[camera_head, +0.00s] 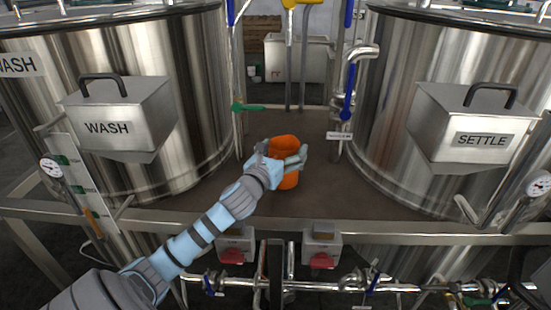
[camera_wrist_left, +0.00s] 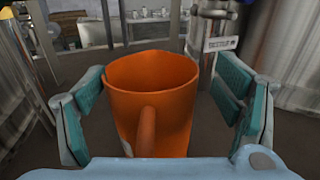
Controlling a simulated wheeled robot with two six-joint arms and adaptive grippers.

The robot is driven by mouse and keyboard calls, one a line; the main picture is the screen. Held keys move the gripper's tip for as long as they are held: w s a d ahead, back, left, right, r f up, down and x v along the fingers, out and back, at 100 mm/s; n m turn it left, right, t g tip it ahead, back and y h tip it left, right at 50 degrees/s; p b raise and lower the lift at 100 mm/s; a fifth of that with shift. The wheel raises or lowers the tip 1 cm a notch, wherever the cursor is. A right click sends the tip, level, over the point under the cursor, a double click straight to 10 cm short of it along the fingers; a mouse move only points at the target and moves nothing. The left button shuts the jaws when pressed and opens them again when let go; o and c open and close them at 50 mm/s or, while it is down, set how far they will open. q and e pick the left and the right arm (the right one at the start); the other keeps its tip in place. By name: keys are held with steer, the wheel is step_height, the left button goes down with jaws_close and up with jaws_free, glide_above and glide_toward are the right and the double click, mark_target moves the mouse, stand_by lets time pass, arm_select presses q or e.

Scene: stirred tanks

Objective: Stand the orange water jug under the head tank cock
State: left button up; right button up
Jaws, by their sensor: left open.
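The orange water jug (camera_head: 287,144) is upright on the brown deck (camera_head: 215,190) between the two steel tanks. My left gripper (camera_head: 282,153) is open, with a finger on either side of the jug. In the left wrist view the jug (camera_wrist_left: 160,90) stands between the open teal-padded fingers, with visible gaps beside it. Its open mouth and its handle face the camera; its base is hidden there. A pipe with a blue-handled valve (camera_head: 348,92) comes down right of the jug, with a small white tag. I cannot tell which cock is the head tank's. My right gripper is not seen.
The WASH tank (camera_head: 190,90) stands left and the SETTLE tank (camera_head: 385,130) right, each with a protruding labelled box. A green-handled valve (camera_head: 248,107) is left of the jug. A metal rail (camera_head: 400,228) runs along the deck's front. Deck right of the jug is clear.

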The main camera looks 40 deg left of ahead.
arm_select(q)
steer(key=v, duration=1.1)
steer(key=shift+s, duration=0.2)
